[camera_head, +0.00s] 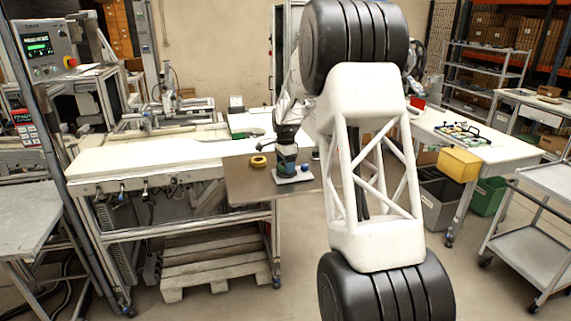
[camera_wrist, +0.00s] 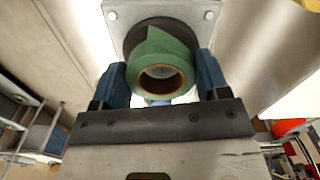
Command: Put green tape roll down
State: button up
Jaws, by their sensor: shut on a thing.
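The green tape roll (camera_wrist: 165,48), with a brown core, is between the two blue fingers of my gripper (camera_wrist: 161,75) in the wrist view. My gripper is shut on it. In the head view my gripper (camera_head: 287,155) points down at the brown table top, and a little of the green roll (camera_head: 286,173) shows below it. A white plate with bolts (camera_wrist: 187,10) and a dark round part lie behind the roll in the wrist view. The plate (camera_head: 295,179) also shows under my gripper in the head view. I cannot tell whether roll and plate touch.
A yellow roll (camera_head: 258,161) lies on the brown table (camera_head: 240,184), left of the plate. A small blue thing (camera_head: 304,168) is at the plate's right. Bare table lies in front and to the left. A long white bench (camera_head: 130,160) adjoins on the left.

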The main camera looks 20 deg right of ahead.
jog(key=o, duration=0.9)
jog(key=shift+r, duration=0.15)
notch_tip(320, 180, up, 13)
dwell(0.9)
